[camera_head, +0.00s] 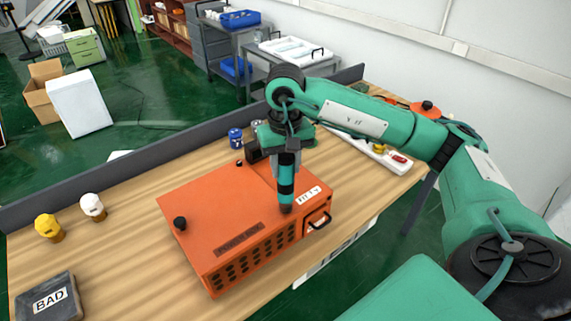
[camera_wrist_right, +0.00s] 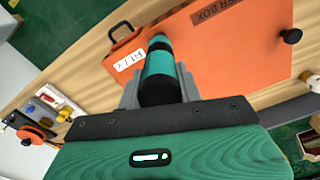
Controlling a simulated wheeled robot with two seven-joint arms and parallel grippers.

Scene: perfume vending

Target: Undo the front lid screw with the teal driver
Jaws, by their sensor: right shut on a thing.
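My right gripper (camera_head: 284,150) is shut on the teal driver (camera_head: 286,180), a teal and black cylinder that points down. In the right wrist view the driver (camera_wrist_right: 160,68) sits between the two grey fingers. The orange box (camera_head: 225,205) stands on the table, with a lid, a vented front and a handle at its right end. The driver's lower end is over or on the lid near the front right corner; contact is unclear. I see no screw under it; the driver may hide one. A black knob-like screw (camera_head: 180,223) stands at the lid's left side. My left gripper is not in view.
Yellow-capped (camera_head: 48,227) and white-capped (camera_head: 92,206) bottles and a dark BAD box (camera_head: 48,299) stand at left. Blue bottles (camera_head: 236,138) stand behind the box. A white tray (camera_head: 398,167) lies at right. A grey rail (camera_head: 150,158) edges the table's back.

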